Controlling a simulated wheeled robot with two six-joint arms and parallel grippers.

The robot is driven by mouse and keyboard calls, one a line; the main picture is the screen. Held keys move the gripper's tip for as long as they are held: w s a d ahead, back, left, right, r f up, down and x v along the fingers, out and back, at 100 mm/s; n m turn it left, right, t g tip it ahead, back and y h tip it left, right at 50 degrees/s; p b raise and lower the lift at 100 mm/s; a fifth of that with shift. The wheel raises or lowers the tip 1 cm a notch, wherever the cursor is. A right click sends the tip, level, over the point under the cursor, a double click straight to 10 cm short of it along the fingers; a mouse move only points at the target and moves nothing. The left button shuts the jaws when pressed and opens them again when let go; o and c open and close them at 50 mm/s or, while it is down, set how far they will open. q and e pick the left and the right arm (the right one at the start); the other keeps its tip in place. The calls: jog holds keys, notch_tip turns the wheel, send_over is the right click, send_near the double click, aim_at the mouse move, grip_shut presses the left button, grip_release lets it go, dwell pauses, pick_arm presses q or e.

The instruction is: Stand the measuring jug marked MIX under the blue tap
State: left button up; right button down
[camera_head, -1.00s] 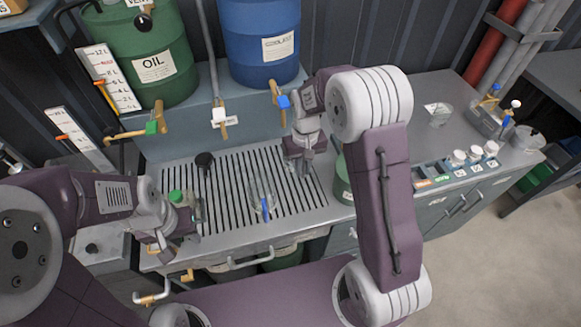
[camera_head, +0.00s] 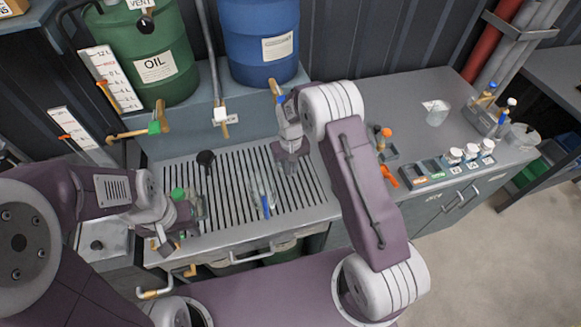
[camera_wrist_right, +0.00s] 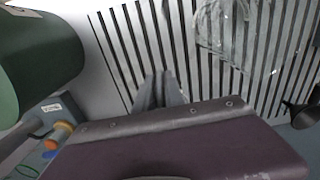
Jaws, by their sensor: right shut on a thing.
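A clear jug (camera_head: 258,186) with a blue strip down its front stands on the slotted drain grate, in front of the blue drum. I cannot read its marking. It also shows in the right wrist view (camera_wrist_right: 222,30), beside my fingers and apart from them. The blue tap (camera_head: 277,88) is below the drum, partly hidden by my right arm. My right gripper (camera_head: 291,168) points down at the grate, right of the jug. Its fingers (camera_wrist_right: 160,88) are together; what they hold cannot be made out. My left gripper (camera_head: 166,245) is at the grate's front left; its opening is unclear.
A bottle with a green cap (camera_head: 179,194) stands by my left wrist. A black funnel-like thing (camera_head: 205,158) is at the grate's back. A green container (camera_wrist_right: 35,45) is beside my right gripper.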

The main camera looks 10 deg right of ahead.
jog(key=c, duration=1.4)
grip_release()
jog(key=shift+f, duration=0.15)
jog(key=shift+c, duration=0.2)
jog(key=shift+r, duration=0.3)
notch_tip(320, 180, up, 12)
jog(key=shift+f+b, duration=0.1)
jog(key=shift+b, duration=0.7)
jog(key=s+d+f, duration=0.1)
jog(key=s+d, duration=0.1)
jog(key=s, duration=0.8)
jog(key=s+d+t, duration=0.1)
jog(key=s+d, duration=0.1)
jog(key=s, duration=0.8)
jog(key=shift+s+f+m, duration=0.25)
jog(key=shift+f+m, duration=0.1)
jog(key=shift+m, duration=0.05)
